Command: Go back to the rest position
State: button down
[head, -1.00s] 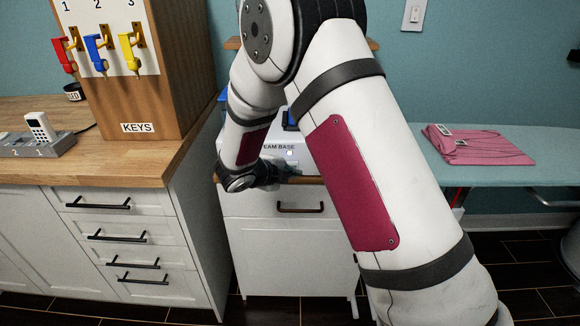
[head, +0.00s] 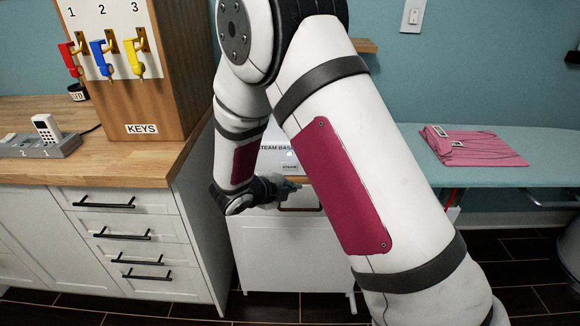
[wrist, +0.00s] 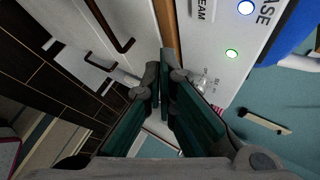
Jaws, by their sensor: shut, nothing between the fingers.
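My gripper (head: 288,187) is in front of the small white cabinet, just below the white steam base (head: 278,160). Its fingers are together with nothing between them. In the wrist view my gripper (wrist: 166,95) points along the cabinet's front edge, and the steam base (wrist: 225,50) shows lit blue and green buttons beside it. My arm is bent and hides part of the steam base and the cabinet behind it.
A wooden counter (head: 120,173) with white drawers stands at the left. On it are the key cabinet (head: 142,105) and a grey dock (head: 40,147) with a white handset. An ironing board (head: 490,178) with folded pink cloth (head: 470,148) is at the right. The white cabinet (head: 290,255) has a dark handle.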

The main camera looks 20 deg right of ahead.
jog(key=s+d+r+m+g+y+p, duration=0.1)
jog(key=s+d+r+m+g+p, duration=0.2)
jog(key=s+r+m, duration=0.7)
jog(key=s+d+r+m+g+y+p, duration=0.1)
jog(key=s+d+r+m+g, duration=0.1)
jog(key=s+d+r+m, duration=0.75)
jog(key=s+a+r+m+t+y+p, duration=0.1)
jog(key=s+a+r+m+y, duration=0.2)
jog(key=s+m, duration=0.6)
jog(key=s+a+r+m+t+y+p, duration=0.1)
jog(key=s+a+r+m+y, duration=0.3)
jog(key=m, duration=1.2)
jog(key=s+a+r+p, duration=0.1)
jog(key=s+a+r, duration=0.2)
jog(key=s+a, duration=0.1)
jog(key=shift+s+a+r, duration=0.15)
jog(key=shift+s+a, duration=0.15)
jog(key=shift+s, duration=0.45)
jog(key=shift+d, duration=0.1)
